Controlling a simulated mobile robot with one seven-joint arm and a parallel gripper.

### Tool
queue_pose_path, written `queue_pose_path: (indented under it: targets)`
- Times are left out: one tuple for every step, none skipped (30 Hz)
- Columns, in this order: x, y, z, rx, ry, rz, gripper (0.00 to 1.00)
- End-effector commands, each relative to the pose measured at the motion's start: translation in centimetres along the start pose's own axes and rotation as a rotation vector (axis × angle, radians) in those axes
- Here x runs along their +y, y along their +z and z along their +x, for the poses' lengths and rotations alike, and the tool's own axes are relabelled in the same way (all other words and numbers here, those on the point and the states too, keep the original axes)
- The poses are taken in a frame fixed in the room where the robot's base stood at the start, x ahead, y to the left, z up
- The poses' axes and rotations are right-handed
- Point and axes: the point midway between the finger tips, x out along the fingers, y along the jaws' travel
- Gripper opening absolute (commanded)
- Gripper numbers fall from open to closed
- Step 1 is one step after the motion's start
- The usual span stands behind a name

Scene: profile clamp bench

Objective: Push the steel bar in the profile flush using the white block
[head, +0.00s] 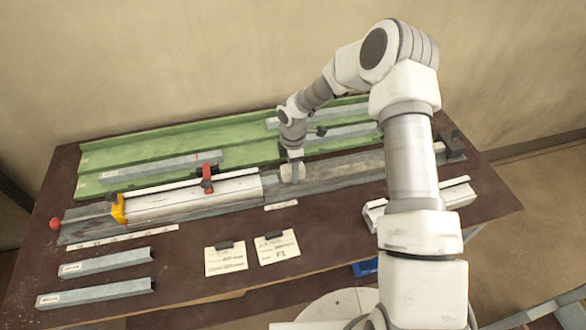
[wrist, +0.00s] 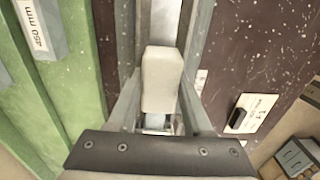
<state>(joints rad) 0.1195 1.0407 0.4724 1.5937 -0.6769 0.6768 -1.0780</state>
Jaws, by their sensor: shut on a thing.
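My gripper (head: 291,172) is low over the grey bench rail, just right of the end of the pale profile (head: 190,201). In the wrist view my gripper (wrist: 161,108) has its two fingers on either side of the white block (wrist: 162,75) and is shut on it. The block stands between the grey walls of the rail; whether it touches anything along the rail cannot be told. The profile lies in the rail, with a yellow piece (head: 118,209) at its left end and a red clamp (head: 207,178) over it. The steel bar cannot be made out surely.
A green tray (head: 120,173) with grey bars runs behind the rail. Two loose bars (head: 95,291) and two note cards (head: 226,260) lie in front. A pale channelled piece (head: 455,192) lies at the right, partly behind my arm. Brown table shows around the cards.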

Motion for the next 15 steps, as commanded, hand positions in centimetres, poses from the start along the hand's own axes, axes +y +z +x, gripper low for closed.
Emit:
queue_pose_path:
  targets:
    - [0.04,-0.01,0.07,0.000,0.001,0.000,0.00]
    - [0.04,0.00,0.05,0.000,0.001,0.000,0.00]
    - [0.04,0.00,0.03,0.000,0.001,0.000,0.00]
    - [0.04,0.00,0.01,0.000,0.001,0.000,0.00]
    - [0.03,0.00,0.00,0.000,0.001,0.000,0.00]
    - [0.03,0.00,0.00,0.000,0.001,0.000,0.00]
    - [0.03,0.01,0.00,0.000,0.001,0.000,0.00]
    - [0.03,0.01,0.00,0.000,0.001,0.000,0.00]
    - [0.03,-0.01,0.00,0.000,0.001,0.000,0.00]
    - [0.03,-0.04,0.01,0.000,0.001,0.000,0.00]
    - [0.04,-0.10,0.02,0.000,0.001,0.000,0.00]
    - [0.04,-0.22,0.03,0.000,0.001,-0.001,0.00]
    - [0.04,-0.33,0.04,0.000,0.001,-0.001,0.00]
    - [0.04,-0.45,0.05,0.000,0.001,-0.001,0.00]
    - [0.05,-0.61,0.06,0.000,0.001,-0.001,0.00]
